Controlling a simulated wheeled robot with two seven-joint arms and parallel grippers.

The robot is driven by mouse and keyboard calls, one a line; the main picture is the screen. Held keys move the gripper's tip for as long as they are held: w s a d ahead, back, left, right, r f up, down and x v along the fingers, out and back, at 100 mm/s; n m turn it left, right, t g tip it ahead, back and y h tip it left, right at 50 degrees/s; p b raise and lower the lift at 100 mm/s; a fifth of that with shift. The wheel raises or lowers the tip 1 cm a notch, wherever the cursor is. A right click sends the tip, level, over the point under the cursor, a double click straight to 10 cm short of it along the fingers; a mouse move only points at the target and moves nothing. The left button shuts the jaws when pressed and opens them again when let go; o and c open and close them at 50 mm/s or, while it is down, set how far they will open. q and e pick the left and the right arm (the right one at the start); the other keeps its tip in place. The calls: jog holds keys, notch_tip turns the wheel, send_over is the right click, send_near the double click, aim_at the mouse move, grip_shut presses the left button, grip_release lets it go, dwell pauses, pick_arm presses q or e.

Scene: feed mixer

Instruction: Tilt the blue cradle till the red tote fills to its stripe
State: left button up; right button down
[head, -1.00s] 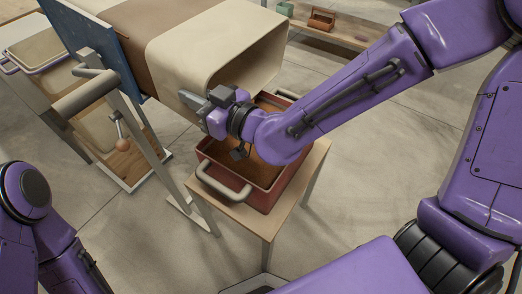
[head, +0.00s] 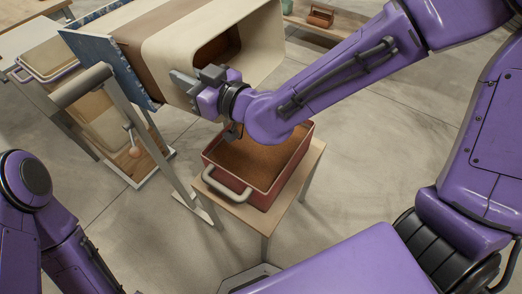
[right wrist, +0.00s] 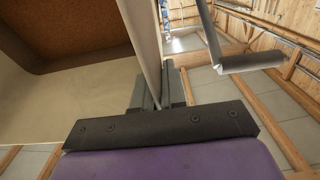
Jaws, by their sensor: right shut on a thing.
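The blue cradle (head: 103,62) is at upper left in the head view, tilted, with a cream bin (head: 175,38) with a brown band in front of it. Brown feed shows inside the bin's mouth, also in the right wrist view (right wrist: 75,28). My right gripper (head: 196,84) is shut on the bin's rim near the mouth; its dark fingers pinch the thin cream wall in the wrist view (right wrist: 158,92). The red tote (head: 262,197) stands below the mouth, with brown feed spread inside below its rim. I cannot make out its stripe. My left gripper is out of view.
The tote rests on a small wooden stand (head: 309,163). A grey metal frame with a bar (head: 82,86) and a knobbed lever (head: 133,150) stand left of it. A cream-filled container (head: 60,55) is at far left. Open floor lies to the right.

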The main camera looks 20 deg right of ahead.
aim_at(168, 51)
jog(key=r, duration=0.1)
jog(key=r+p, duration=0.1)
jog(key=r, duration=0.1)
jog(key=w+r+p, duration=0.1)
jog(key=shift+w+a+r, duration=0.1)
jog(key=shift+a+r, duration=0.2)
jog(key=shift+a, duration=0.1)
jog(key=shift+w+a+r, duration=0.1)
jog(key=shift+w, duration=0.05)
jog(key=shift+w+a+r+p, duration=0.1)
jog(key=shift+w+r+p, duration=0.05)
jog(key=shift+r+p, duration=0.4)
jog(key=shift+w+a+r+p, duration=0.1)
jog(key=shift+w+r+p, duration=0.05)
jog(key=shift+r+p, duration=0.35)
jog(key=shift+w+a+r, duration=0.1)
jog(key=shift+w, duration=0.1)
jog(key=c, duration=1.1)
grip_release()
jog(key=shift+f, duration=0.25)
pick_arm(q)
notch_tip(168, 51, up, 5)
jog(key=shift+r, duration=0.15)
pick_arm(e)
jog(key=shift+w+a, duration=0.1)
jog(key=shift+w, duration=0.05)
